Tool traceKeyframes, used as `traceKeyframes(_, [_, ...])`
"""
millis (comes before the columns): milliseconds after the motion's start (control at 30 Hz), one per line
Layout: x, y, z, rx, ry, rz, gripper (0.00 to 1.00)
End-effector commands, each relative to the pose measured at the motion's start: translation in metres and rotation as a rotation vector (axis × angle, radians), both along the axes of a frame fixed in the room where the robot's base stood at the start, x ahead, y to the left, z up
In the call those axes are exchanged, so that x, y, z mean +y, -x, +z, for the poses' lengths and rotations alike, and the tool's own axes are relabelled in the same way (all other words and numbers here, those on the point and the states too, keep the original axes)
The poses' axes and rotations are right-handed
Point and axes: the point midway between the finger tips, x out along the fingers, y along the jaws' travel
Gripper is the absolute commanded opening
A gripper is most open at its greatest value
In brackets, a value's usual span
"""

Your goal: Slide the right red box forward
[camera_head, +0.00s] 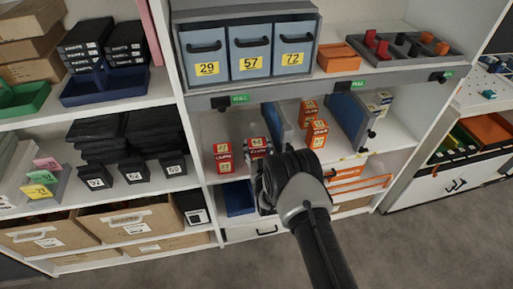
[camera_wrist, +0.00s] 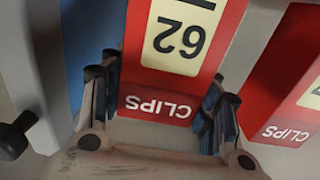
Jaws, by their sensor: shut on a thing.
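A red box with a pale label (camera_head: 257,147) stands on the middle shelf, left of a blue panel. In the wrist view this red box (camera_wrist: 160,105) reads 62 and CLIPS, upside down. My gripper (camera_wrist: 160,88) has one finger on each side of it and is shut on it. In the head view my gripper (camera_head: 265,180) is in front of the shelf, and its fingertips are hidden. A second red box (camera_head: 223,157) stands just to the left; it shows at the right in the wrist view (camera_wrist: 290,85), outside the fingers.
The blue panel (camera_head: 278,125) with a dark knob (camera_wrist: 14,136) stands close beside the gripped box. More orange-red boxes (camera_head: 317,133) stand right of it, then another blue panel (camera_head: 350,115). The shelf above holds numbered blue bins (camera_head: 250,55). A blue tray (camera_head: 238,198) lies below.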

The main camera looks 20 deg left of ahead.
Motion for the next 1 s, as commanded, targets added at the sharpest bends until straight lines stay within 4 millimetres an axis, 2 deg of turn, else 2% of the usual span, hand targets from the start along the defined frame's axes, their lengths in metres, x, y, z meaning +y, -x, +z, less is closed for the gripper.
traceKeyframes(167, [0.0,0.0,-0.0001,0.0,0.0,0.0,0.26])
traceKeyframes(200, [0.0,0.0,-0.0001,0.0,0.0,0.0,0.58])
traceKeyframes(500, [0.0001,0.0,0.0,0.0,0.0,0.0,0.78])
traceKeyframes(867, [-0.0001,0.0007,0.0,0.0,0.0,0.0,0.8])
traceKeyframes(1000, [-0.0043,0.0095,-0.0006,0.002,0.001,0.0,0.8])
